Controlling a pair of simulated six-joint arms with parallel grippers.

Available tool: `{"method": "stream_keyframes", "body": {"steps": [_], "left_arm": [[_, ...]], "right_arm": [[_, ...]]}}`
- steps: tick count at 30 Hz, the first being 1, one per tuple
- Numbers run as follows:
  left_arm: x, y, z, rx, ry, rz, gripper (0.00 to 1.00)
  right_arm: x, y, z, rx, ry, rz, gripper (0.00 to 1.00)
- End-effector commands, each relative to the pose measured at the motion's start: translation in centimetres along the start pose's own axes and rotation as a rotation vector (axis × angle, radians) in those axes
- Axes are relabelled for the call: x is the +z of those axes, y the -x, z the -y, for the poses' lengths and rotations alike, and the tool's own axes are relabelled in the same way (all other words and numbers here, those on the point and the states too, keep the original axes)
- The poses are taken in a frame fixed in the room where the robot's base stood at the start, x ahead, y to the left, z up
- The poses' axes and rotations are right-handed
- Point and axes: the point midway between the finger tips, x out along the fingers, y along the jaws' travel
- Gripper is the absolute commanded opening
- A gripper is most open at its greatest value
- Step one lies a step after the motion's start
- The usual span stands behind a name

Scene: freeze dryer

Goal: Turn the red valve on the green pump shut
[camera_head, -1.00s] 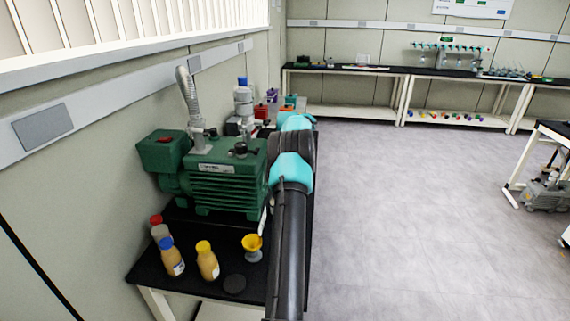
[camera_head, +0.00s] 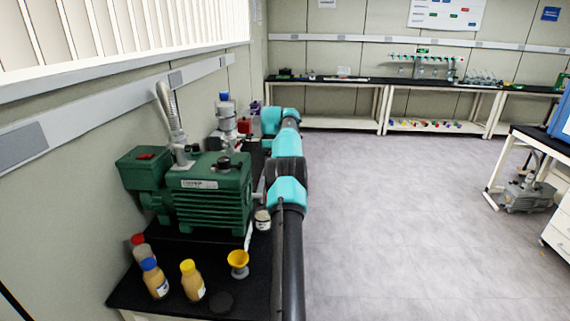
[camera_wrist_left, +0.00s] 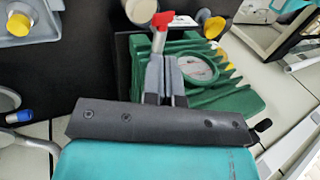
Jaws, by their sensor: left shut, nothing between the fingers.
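The green pump (camera_head: 208,200) stands on a black-topped bench against the left wall in the head view. Its finned green body also shows in the left wrist view (camera_wrist_left: 245,98), with a round white-faced gauge (camera_wrist_left: 198,69). A red valve handle (camera_wrist_left: 163,19) on a pale metal stem stands just beyond my left fingertips in the wrist view. My left gripper (camera_wrist_left: 163,62) is shut and empty, its tips near the stem; I cannot tell whether they touch. In the head view my arm passes right of the pump and its gripper is hidden. My right gripper is not in view.
A grey hose (camera_head: 170,110) rises behind the pump. Open floor (camera_head: 400,220) lies to the right.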

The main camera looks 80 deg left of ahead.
Motion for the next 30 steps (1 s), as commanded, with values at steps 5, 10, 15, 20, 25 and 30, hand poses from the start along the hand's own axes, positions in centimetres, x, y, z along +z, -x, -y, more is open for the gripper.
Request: {"method": "stream_keyframes", "body": {"steps": [5, 10, 15, 20, 25, 30], "left_arm": [[-1.6, 0.2, 0.3, 0.001, 0.016, 0.006, 0.0], [-1.6, 0.2, 0.3, 0.001, 0.016, 0.007, 0.0], [-1.6, 0.2, 0.3, -0.002, 0.013, 0.004, 0.08], [-1.1, -0.9, 0.2, -0.048, -0.057, -0.045, 0.23], [0.0, -3.5, 0.2, -0.198, -0.276, -0.186, 0.39], [1.7, -6.1, 0.3, -0.436, -0.599, -0.357, 0.56]], "right_arm": [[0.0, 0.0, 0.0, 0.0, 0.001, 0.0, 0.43], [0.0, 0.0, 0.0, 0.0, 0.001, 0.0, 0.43], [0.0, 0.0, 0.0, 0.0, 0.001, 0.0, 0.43], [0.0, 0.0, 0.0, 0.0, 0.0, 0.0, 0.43], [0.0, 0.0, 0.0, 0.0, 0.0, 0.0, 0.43], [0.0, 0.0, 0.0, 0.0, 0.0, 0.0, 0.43]]}}
